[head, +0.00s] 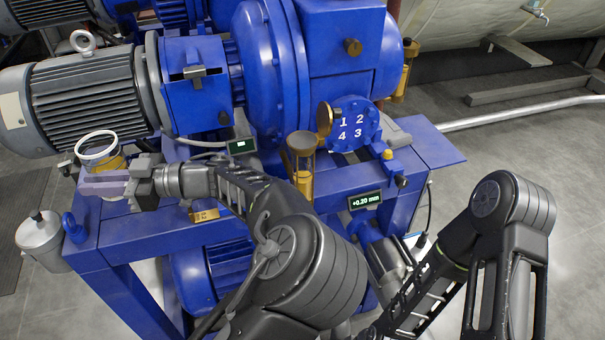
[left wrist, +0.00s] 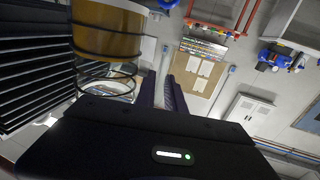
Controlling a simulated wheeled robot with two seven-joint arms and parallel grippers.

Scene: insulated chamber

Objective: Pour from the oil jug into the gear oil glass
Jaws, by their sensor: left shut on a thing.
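The oil jug (head: 116,162) has a pale round rim and amber oil inside; it is at the left in the head view, in front of the grey motor. My left gripper (head: 100,184) is shut on it, with its purple fingers at its lower front. In the left wrist view the amber jug (left wrist: 108,32) with dark wire rings stands left of the fingers (left wrist: 162,92); the grip itself is mostly hidden. An oil glass with a brass cup top (head: 302,165) stands upright at the blue housing's front, well right of the jug. Its label is not readable.
A second brass-topped glass (head: 404,72) is at the housing's back right. A round cover marked 1 to 4 (head: 352,128) and a display reading +0.20 mm (head: 365,200) are right of the front glass. A grey pot (head: 42,240) hangs at the frame's left corner.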

